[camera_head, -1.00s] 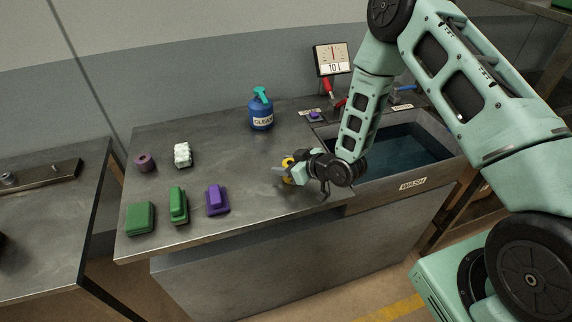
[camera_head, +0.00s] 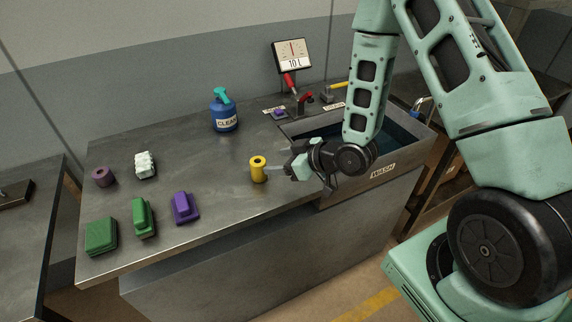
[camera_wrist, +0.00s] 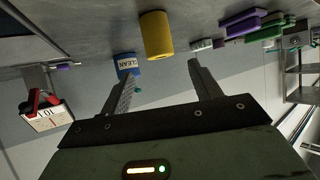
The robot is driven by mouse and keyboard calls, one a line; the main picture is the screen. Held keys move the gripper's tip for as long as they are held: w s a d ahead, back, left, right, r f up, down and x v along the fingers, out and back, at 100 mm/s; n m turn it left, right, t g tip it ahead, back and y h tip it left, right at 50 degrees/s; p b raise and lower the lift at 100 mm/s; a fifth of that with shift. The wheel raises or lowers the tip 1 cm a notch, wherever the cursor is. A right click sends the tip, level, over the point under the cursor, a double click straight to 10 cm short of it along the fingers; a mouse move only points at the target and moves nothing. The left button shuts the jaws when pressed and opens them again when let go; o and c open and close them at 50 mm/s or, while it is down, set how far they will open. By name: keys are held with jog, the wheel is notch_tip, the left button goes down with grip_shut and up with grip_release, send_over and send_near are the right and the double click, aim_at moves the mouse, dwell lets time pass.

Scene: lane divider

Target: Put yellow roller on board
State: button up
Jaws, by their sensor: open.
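The yellow roller (camera_head: 258,169) stands upright on the grey metal bench, with a dark hole in its top. It also shows in the wrist view (camera_wrist: 156,36), beyond my fingertips and roughly in line with the gap between them. My gripper (camera_head: 279,169) is open and empty, low over the bench just right of the roller, with its fingers pointing at it. In the wrist view both fingers (camera_wrist: 160,72) are spread apart. A dark board-like piece (camera_head: 14,194) lies on the separate left table, cut by the picture edge; I cannot tell whether it is the task's board.
Green blocks (camera_head: 101,236), a purple block (camera_head: 185,208), a white lumpy piece (camera_head: 145,164) and a mauve roller (camera_head: 103,177) stand on the left of the bench (camera_head: 215,190). A blue CLEAN bottle (camera_head: 223,113) stands behind. The wash sink (camera_head: 383,172) is to the right.

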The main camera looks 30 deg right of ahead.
jog(key=s+a+r+n+g+h, duration=0.1)
jog(key=s+a+r+g+h, duration=0.35)
jog(key=s+a+r, duration=0.4)
jog(key=s+a+r+g+h, duration=0.1)
jog(key=s+r+g, duration=0.1)
jog(key=s, duration=0.7)
jog(key=s+a+r+g, duration=0.1)
jog(key=s+r+g, duration=0.2)
jog(key=s, duration=0.6)
notch_tip(320, 180, up, 2)
jog(key=shift+s+r+g+h, duration=0.1)
jog(key=shift+s+g+h, duration=0.1)
jog(key=shift+g+h, duration=0.15)
jog(key=shift+d, duration=0.1)
